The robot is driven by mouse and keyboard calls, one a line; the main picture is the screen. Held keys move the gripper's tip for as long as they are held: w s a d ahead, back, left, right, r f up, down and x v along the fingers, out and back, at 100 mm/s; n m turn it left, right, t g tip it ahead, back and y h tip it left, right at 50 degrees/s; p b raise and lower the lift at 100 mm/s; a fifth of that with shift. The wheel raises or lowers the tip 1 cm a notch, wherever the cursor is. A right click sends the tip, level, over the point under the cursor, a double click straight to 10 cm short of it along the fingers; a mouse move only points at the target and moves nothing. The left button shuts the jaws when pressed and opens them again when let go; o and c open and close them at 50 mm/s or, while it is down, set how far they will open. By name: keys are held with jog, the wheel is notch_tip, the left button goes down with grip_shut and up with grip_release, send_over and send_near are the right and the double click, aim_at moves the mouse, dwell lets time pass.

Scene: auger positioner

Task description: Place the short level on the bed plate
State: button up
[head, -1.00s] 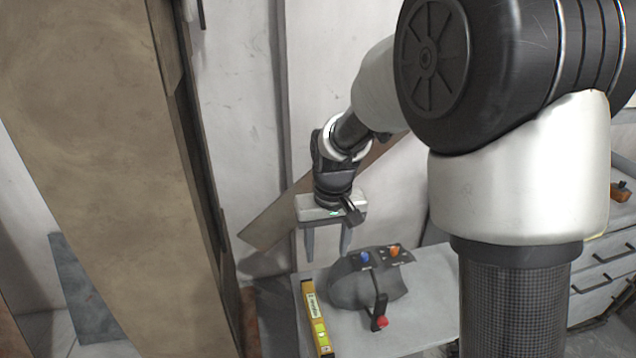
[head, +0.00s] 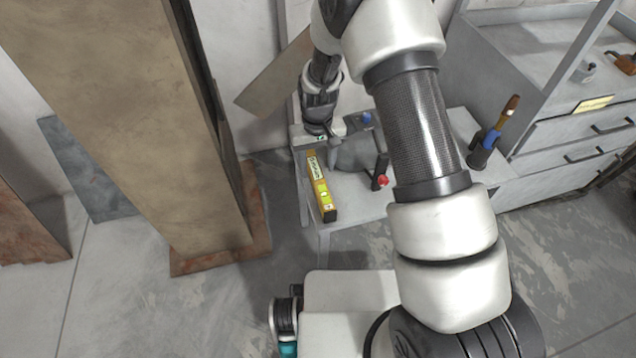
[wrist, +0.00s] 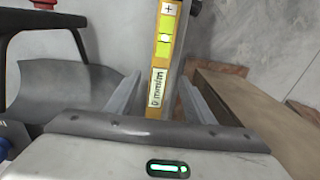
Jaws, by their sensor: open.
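The short level (head: 321,190) is a yellow bar with a pale label and green vial, on the left edge of a grey bench. In the wrist view the level (wrist: 165,50) runs lengthwise away from me, its labelled near end appearing between my fingers. My gripper (head: 320,150) is pointing down at the level's far end in the head view. In the wrist view my gripper (wrist: 160,88) is open, one finger on each side of the level, with visible gaps. Contact and exact height are unclear. I cannot tell which surface is the bed plate.
A grey rounded housing (head: 352,152) with a blue knob (head: 366,118) and a red-tipped black lever (head: 381,180) stands right of the level. The bench top (head: 352,208) is bare in front. A tall brown beam (head: 130,110) stands left; a drawer cabinet (head: 570,140) right.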

aim_at(318, 176)
notch_tip(318, 176, down, 6)
jog(key=shift+f+b, duration=0.25)
jog(key=shift+b, duration=0.7)
jog(key=shift+r, duration=0.1)
